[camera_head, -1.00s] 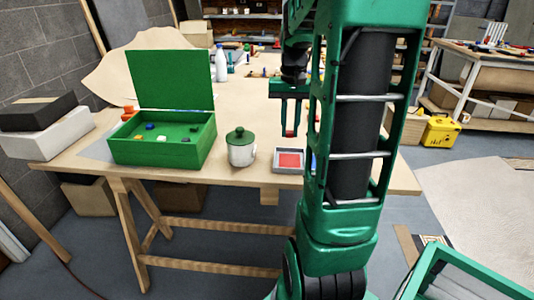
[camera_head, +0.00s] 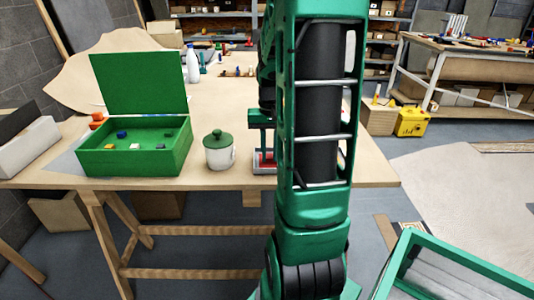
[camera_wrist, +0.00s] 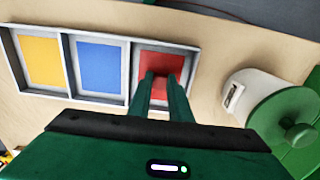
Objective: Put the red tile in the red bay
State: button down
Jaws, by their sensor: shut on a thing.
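A grey-framed tray (camera_wrist: 69,67) has three bays in the wrist view: a yellow bay (camera_wrist: 41,60), a blue bay (camera_wrist: 99,67) and a red bay (camera_wrist: 160,60) nearest the white pot. My gripper (camera_wrist: 160,80) is over the red bay, its fingers pointing down into it. It is shut on the red tile (camera_wrist: 160,88), which shows between the fingertips. Red on red makes it hard to tell whether the tile touches the bay floor. In the head view my gripper (camera_head: 262,152) is low at the tray, which my arm partly hides.
A white pot with a green lid (camera_head: 219,152) stands close to the tray. An open green box (camera_head: 135,165) holding several small coloured pieces is further left. A white bottle (camera_head: 192,66) stands behind. The front table edge is close to the tray.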

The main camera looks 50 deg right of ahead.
aim_at(269, 158)
jog(key=shift+f, duration=0.15)
jog(key=c, duration=1.6)
grip_release()
jog(key=shift+c, duration=0.2)
notch_tip(269, 158, up, 12)
jog(key=s+a+f+n, duration=0.1)
jog(key=s+a+f, duration=0.2)
jog(key=s+a, duration=0.3)
jog(key=s+a+f+n, duration=0.2)
jog(key=s+a+f, duration=0.1)
jog(key=s+a, duration=0.4)
jog(key=a, duration=0.3)
jog(key=shift+s+a+f, duration=0.25)
jog(key=shift+s+f, duration=0.05)
